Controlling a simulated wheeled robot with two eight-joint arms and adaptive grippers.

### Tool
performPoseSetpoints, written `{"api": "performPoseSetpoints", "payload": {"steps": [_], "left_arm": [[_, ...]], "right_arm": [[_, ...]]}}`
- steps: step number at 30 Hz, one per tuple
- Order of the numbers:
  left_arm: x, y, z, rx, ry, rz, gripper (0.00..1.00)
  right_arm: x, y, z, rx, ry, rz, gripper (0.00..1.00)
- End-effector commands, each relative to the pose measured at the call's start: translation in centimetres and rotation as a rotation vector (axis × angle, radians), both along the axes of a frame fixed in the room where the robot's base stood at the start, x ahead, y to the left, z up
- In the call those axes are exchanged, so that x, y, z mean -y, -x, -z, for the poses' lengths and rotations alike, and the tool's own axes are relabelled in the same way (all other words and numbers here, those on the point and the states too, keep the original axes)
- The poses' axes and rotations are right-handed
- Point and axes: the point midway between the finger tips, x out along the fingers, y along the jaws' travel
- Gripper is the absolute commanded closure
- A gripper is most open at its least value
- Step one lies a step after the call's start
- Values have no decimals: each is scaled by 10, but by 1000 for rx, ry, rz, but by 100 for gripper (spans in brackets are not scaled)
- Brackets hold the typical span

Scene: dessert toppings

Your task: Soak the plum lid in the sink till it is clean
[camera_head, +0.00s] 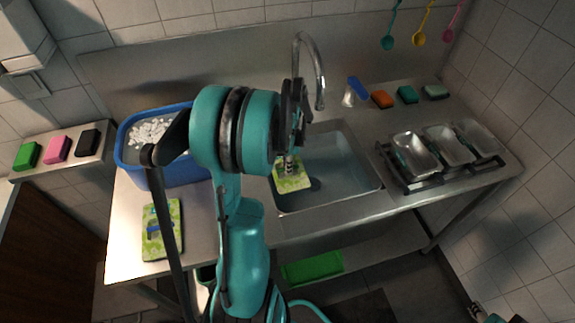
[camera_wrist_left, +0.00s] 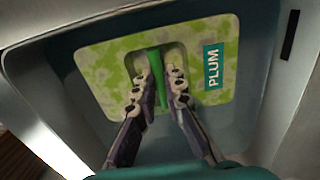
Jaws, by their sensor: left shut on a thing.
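The plum lid (camera_head: 292,181) is a pale rounded plate with mottled green patches. In the left wrist view the lid (camera_wrist_left: 105,65) shows a teal PLUM label and a green handle (camera_wrist_left: 157,75) in a recess. My left gripper (camera_wrist_left: 155,92) is shut on that handle. In the head view my left gripper (camera_head: 289,163) holds the lid over the left part of the sink (camera_head: 345,180). The basin looks blue-grey; I cannot tell whether the lid touches water. My right gripper (camera_head: 478,310) seems to be partly visible at the bottom right edge.
A second mottled green lid (camera_head: 174,244) with a blue handle lies on the left counter. A blue tub (camera_head: 157,177) of white pieces stands behind it. The faucet (camera_head: 319,75) rises behind the sink. A rack of metal trays (camera_head: 415,158) stands at the right.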

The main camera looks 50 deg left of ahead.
Motion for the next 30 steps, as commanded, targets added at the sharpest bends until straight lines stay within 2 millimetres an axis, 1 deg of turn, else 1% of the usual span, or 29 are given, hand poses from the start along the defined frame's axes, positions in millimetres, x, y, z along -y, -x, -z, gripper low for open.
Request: {"api": "performPoseSetpoints", "payload": {"steps": [1,30], "left_arm": [[0,0,8,0,0,0,100],[0,0,88,0,0,0,100]], "right_arm": [[0,0,7,0,0,0,62],[0,0,72,0,0,0,62]]}}
